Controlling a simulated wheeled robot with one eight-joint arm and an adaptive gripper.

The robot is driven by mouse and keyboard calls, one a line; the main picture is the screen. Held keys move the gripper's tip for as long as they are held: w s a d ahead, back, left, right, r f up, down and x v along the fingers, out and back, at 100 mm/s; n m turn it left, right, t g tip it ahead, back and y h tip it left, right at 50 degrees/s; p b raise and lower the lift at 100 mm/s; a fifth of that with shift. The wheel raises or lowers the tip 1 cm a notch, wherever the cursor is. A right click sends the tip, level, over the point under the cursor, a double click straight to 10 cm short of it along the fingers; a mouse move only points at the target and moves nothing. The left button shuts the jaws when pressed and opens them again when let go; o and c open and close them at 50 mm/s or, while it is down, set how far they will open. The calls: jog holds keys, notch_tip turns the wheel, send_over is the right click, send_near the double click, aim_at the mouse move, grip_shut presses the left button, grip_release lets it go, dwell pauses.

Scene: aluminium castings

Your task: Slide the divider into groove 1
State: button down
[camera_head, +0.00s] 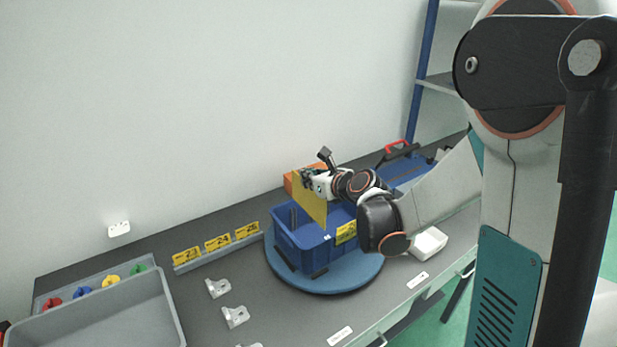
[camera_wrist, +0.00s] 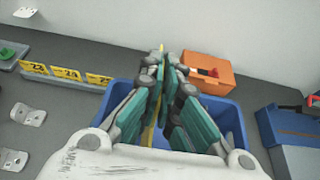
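The divider is a thin yellow plate (camera_head: 309,203), held upright above the blue crate (camera_head: 292,249) in the head view. In the wrist view only a narrow yellow edge of the divider (camera_wrist: 150,127) shows between the fingers. My gripper (camera_wrist: 168,62) is shut on the divider, over the crate. The crate stands on a round blue turntable (camera_head: 337,287) and has a yellow label on its front. The grooves cannot be made out, and the gripper and divider hide much of the inside.
An orange box (camera_wrist: 205,72) stands just behind the crate. Yellow number cards (camera_head: 218,243) stand on a rail to the left. Metal brackets (camera_head: 235,316) and a grey tray (camera_head: 172,310) lie left on the dark bench. A white block (camera_head: 430,243) sits at right.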

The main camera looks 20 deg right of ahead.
aim_at(313, 218)
jog(key=shift+f+b, duration=1.05)
jog(key=shift+f, duration=0.45)
jog(key=shift+f+b, duration=5.2)
jog(key=shift+f, duration=0.3)
dwell(0.7)
jog(key=c, duration=1.7)
grip_release()
